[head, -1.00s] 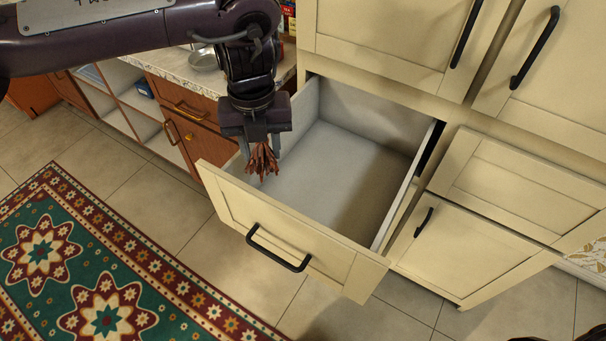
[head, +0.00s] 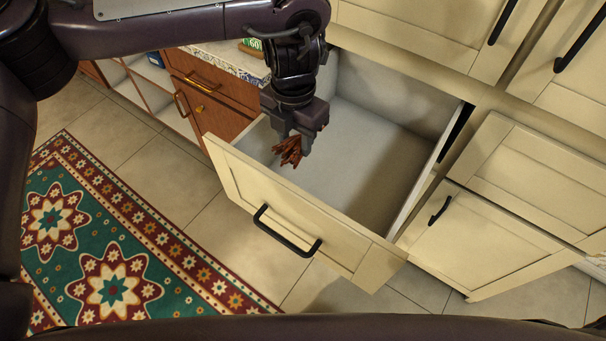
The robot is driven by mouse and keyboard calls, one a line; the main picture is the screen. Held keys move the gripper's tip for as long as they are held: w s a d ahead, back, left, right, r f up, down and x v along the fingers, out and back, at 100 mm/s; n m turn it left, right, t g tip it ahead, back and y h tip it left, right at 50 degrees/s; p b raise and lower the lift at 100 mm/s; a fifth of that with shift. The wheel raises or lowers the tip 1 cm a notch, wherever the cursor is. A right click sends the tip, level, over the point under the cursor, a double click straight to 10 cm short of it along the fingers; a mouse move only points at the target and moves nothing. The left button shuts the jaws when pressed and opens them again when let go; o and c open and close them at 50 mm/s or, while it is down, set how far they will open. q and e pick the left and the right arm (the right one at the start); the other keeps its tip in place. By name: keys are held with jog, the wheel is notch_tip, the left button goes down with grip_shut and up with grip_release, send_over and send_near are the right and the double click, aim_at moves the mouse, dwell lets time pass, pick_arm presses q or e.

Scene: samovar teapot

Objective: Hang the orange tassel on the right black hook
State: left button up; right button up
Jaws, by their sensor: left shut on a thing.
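My left gripper (head: 293,136) is shut on a reddish-brown, tassel-like bundle (head: 291,151), which I take for the orange tassel. Its strands poke out below the fingers. Gripper and tassel are over the near left part of an open drawer, apart from its floor as far as I can tell. The fingers hide the tassel's upper end. I see no black hook that I can name for sure; the black pieces in view look like cabinet handles. My right gripper is out of view.
The open cream drawer (head: 290,205) is empty and grey inside, with a black handle (head: 286,231) on its front. Cream cabinet doors (head: 490,240) stand at right, and a brown cabinet (head: 213,95) at left. A patterned rug (head: 120,240) lies on the tiles.

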pick_arm(q)
notch_tip(320, 180, down, 11)
jog(key=shift+f+b, duration=0.1)
jog(key=shift+b, duration=0.35)
notch_tip(320, 180, down, 3)
jog(key=shift+f+b, duration=0.1)
jog(key=shift+b, duration=0.25)
jog(key=shift+w+f, duration=0.1)
jog(key=shift+f, duration=0.5)
jog(key=shift+f, duration=0.3)
jog(key=o, duration=1)
jog(key=shift+r, duration=0.1)
